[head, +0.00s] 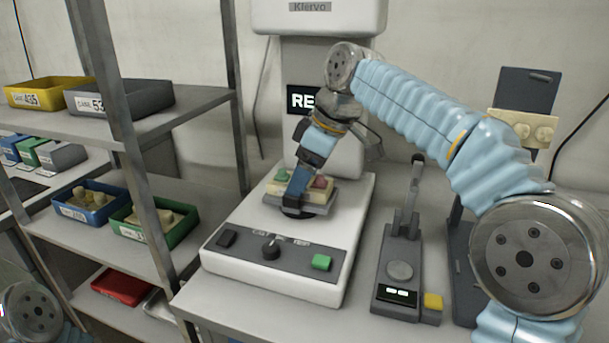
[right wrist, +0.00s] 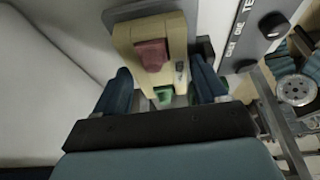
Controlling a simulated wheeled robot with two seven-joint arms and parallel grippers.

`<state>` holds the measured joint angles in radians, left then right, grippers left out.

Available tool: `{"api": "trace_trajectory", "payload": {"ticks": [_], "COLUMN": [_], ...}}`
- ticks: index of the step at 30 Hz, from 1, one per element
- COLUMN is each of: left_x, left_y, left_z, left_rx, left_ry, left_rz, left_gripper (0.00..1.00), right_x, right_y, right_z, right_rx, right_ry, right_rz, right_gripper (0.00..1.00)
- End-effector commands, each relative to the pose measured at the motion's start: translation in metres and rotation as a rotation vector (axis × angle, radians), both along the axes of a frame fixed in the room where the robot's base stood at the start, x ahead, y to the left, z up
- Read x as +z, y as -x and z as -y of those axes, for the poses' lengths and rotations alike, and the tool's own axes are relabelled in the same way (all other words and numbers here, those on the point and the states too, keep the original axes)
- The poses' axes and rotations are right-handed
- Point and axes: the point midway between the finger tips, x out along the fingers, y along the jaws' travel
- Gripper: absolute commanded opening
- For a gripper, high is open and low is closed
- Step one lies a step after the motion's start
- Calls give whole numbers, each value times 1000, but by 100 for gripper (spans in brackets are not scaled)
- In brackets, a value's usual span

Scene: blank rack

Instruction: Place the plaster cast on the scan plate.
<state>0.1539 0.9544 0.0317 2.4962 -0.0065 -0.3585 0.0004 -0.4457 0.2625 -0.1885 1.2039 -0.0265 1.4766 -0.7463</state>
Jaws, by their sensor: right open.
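The plaster cast (head: 327,193) is a cream block with a green and a red piece on top. It rests on the dark scan plate (head: 318,207) of the white scanner. My right gripper (head: 297,188) reaches down over it and hides part of it. In the right wrist view the cast (right wrist: 178,48) lies between the two blue fingers of the right gripper (right wrist: 160,88), which are open, with visible gaps beside the block. My left gripper is out of view.
The scanner base (head: 222,262) has a knob and a green button in front. Right of it stands a small device (head: 398,290) with an upright lever. A rack at left holds a blue bin (head: 88,212), a green bin (head: 160,238) and other trays. A cream piece (head: 523,128) sits on a dark stand at right.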

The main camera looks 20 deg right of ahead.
Motion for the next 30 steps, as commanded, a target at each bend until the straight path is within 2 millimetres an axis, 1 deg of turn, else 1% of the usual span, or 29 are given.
{"api": "trace_trajectory", "payload": {"ticks": [5,9,13,18,30], "left_x": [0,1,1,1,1], "left_y": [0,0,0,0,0], "left_z": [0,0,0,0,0], "left_rx": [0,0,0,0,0], "left_ry": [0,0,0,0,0], "left_rz": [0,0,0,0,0], "left_gripper": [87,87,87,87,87], "right_x": [25,49,64,70,70], "right_y": [5,10,14,16,16], "right_z": [8,16,21,24,24], "right_rx": [-2,-1,0,0,0], "right_ry": [-1,-1,0,0,0], "right_rz": [4,3,1,0,0], "right_gripper": [72,72,72,72,72]}}
